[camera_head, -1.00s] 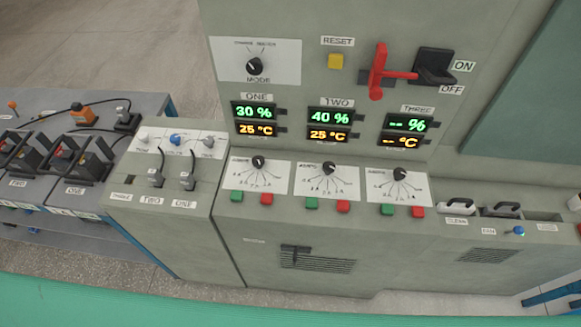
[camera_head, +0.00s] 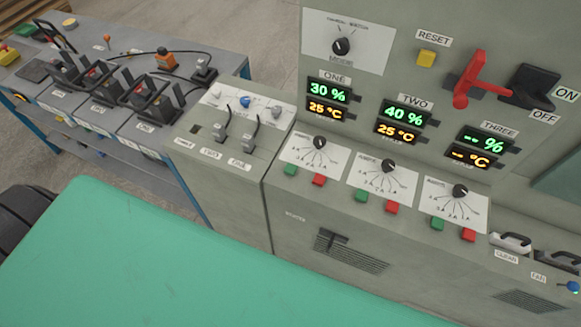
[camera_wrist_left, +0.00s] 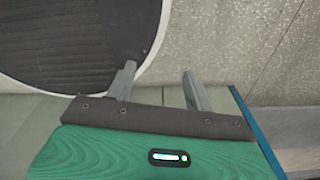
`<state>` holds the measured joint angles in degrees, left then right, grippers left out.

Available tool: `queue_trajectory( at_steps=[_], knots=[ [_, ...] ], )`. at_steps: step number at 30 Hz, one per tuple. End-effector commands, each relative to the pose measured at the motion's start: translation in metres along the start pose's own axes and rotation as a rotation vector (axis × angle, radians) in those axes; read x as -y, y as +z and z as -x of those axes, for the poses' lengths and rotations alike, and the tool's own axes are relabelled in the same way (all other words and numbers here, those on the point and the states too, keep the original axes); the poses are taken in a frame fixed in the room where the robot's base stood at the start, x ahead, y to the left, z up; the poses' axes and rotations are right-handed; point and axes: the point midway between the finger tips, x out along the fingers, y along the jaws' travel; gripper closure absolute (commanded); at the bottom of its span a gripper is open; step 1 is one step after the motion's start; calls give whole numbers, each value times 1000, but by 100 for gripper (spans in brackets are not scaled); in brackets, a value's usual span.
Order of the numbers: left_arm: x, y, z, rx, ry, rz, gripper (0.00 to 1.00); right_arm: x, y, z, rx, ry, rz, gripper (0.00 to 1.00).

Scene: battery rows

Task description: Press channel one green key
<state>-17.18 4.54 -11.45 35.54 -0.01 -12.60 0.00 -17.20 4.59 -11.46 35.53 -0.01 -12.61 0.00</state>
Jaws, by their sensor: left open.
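The channel one green key (camera_head: 291,169) is on the machine's sloped console, at the lower left of the channel one dial (camera_head: 320,143). A red key (camera_head: 319,180) sits just right of it. Above, the display marked ONE (camera_head: 327,92) reads 30 % and 25 °C. Channels TWO and THREE have their own green keys (camera_head: 361,195) (camera_head: 437,223) further right. My left gripper (camera_wrist_left: 160,82) shows only in the left wrist view, its two fingers apart and empty, over the floor. No gripper shows in the head view.
A box with two levers (camera_head: 236,135) adjoins the console's left side. A bench with battery units (camera_head: 110,90) stands further left. A red switch handle (camera_head: 475,78) sticks out of the upper panel. A green surface (camera_head: 150,260) fills the lower left.

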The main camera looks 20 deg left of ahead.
Motion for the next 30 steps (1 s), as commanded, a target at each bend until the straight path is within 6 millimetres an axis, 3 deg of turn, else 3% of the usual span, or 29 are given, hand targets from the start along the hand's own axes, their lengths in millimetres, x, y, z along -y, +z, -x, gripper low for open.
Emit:
queue_trajectory(
  at_steps=[1,8,30],
  knots=[
    [0,0,0,0,0,0,57,0,0,0,0,0,0,64],
    [0,0,0,1,0,0,100,0,0,0,0,0,0,64],
    [1,1,0,1,-1,0,100,0,0,0,0,0,0,64]
  ],
)
